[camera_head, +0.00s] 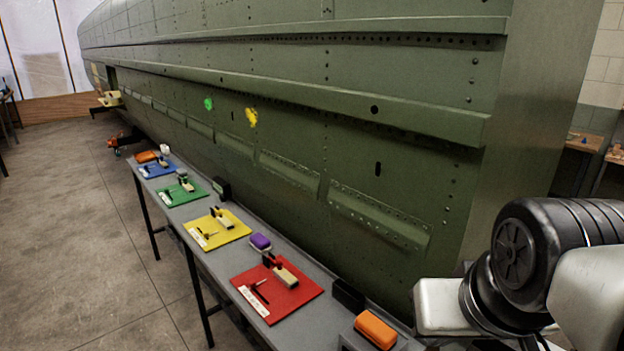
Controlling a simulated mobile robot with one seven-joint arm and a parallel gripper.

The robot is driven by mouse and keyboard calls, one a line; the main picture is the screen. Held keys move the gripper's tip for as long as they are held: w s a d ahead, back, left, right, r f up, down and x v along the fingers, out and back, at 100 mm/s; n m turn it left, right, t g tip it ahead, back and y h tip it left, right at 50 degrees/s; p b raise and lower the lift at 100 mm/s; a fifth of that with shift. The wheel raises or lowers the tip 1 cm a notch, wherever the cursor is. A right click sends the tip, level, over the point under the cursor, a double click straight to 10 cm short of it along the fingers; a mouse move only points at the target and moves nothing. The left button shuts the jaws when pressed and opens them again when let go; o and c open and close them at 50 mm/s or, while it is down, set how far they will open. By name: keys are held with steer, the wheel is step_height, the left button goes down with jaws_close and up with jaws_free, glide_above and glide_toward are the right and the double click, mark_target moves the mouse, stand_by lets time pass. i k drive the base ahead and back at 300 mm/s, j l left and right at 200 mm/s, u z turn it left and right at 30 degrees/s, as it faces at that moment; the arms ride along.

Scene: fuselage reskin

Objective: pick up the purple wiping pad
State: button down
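The purple wiping pad (261,241) is a small rounded block on the long grey bench. It sits near the bench's fuselage side, between the yellow mat and the red mat. It appears to rest on a dark or grey base, too small to make out clearly. Nothing is touching it from above. Part of my arm shows at the lower right, well away from the pad. The fingers of my gripper do not show in this view.
On the grey bench (215,268) lie a red mat (303,289), a yellow mat (237,232), a green mat (169,198) and a blue mat (149,171), with tools on them. An orange pad (376,330) is at the near end. The green fuselage (290,130) rises close behind the bench.

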mark_target(261, 244)
steer(key=k, duration=1.05)
steer(key=k+z, duration=0.2)
steer(key=z, duration=1.45)
steer(key=k+j+z, duration=0.1)
steer(key=j+z, duration=0.3)
steer(key=j, duration=0.55)
steer(key=k+j, duration=0.1)
steer(key=j, duration=1.3)
steer(key=k+j, duration=0.15)
steer(key=j, duration=0.55)
steer(key=k+j, duration=0.1)
steer(key=j, duration=0.6)
steer(key=k+j, duration=0.1)
steer(key=j, duration=0.6)
